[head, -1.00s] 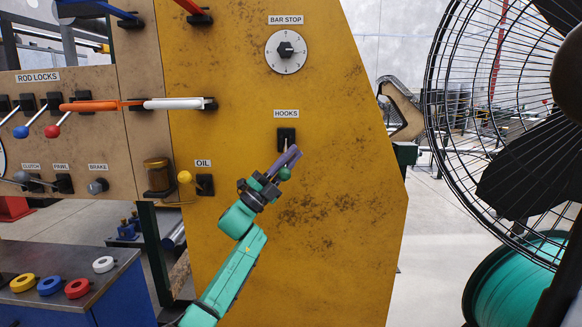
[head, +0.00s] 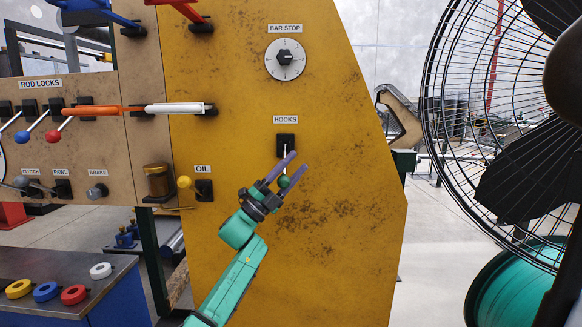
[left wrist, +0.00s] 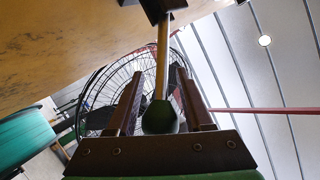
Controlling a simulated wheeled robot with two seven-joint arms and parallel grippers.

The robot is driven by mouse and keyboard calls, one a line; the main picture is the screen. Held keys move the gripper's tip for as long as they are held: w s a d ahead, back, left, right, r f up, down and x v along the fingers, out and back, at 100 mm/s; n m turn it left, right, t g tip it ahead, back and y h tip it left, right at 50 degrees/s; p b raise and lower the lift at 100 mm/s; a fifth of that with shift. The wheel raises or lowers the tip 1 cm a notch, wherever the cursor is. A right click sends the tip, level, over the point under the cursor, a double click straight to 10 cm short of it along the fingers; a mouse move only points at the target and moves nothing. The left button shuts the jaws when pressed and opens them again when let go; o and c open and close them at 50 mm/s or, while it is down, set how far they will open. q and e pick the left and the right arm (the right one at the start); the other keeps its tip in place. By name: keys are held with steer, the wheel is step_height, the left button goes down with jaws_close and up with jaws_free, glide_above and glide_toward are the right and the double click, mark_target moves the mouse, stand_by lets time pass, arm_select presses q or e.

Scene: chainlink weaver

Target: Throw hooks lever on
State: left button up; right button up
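The hooks lever (head: 285,158) has a black mount (head: 286,141) below the HOOKS label on the yellow panel. Its pale shaft hangs down to a dark green ball knob (head: 284,181). My left gripper (head: 300,159) is open at the lever, its purple fingers on either side of the knob. In the left wrist view the knob (left wrist: 160,118) sits deep between the open fingers (left wrist: 160,73), near the palm, with visible gaps on both sides. The shaft runs out between the fingertips to the mount. My right gripper is not in view.
A bar stop dial (head: 285,58) is above the lever. The oil lever (head: 185,182) with a yellow knob is to the left. A large caged fan (head: 500,130) stands at the right. The panel around and below the lever is mostly clear.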

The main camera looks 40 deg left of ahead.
arm_select(q)
steer(key=b+v, duration=0.1)
steer(key=v, duration=1.3)
steer(key=shift+s+f, duration=0.15)
steer(key=shift+f, duration=0.05)
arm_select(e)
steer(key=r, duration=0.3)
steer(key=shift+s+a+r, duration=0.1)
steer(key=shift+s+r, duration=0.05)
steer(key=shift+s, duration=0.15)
arm_select(q)
steer(key=shift+a, duration=0.1)
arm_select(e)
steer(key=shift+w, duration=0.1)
